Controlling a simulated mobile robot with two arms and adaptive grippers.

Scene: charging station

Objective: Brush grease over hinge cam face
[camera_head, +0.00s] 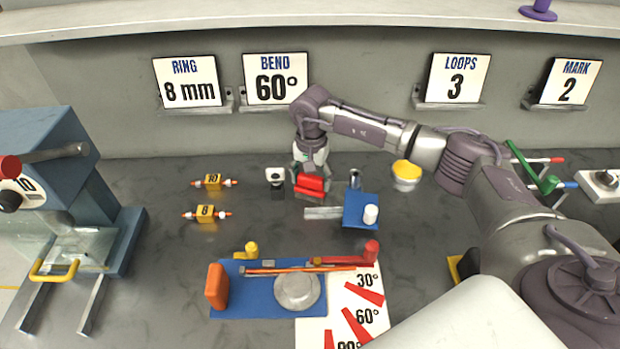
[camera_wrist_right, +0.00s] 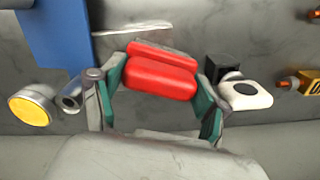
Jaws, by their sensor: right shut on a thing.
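My right gripper (camera_head: 309,172) reaches down at the middle of the bench and is shut on a red block (camera_head: 311,184). In the right wrist view the red block (camera_wrist_right: 160,72) sits between the green finger pads. A pale metal strip lies just behind it. A cup with a yellow top (camera_head: 406,172), possibly the grease, stands to the right of the gripper. A blue bender base with a round metal disc (camera_head: 297,291) and red-orange bars (camera_head: 310,266) lies nearer the front. I cannot tell which part is the hinge cam face, and no brush is clearly visible. My left gripper is out of view.
A black block with a white top (camera_head: 275,176) stands close left of the gripper. A small metal cylinder (camera_head: 355,179) and a blue block with a white cylinder (camera_head: 370,214) stand to the right. Yellow tagged pieces (camera_head: 206,214) lie left. A blue machine (camera_head: 60,190) fills the far left.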

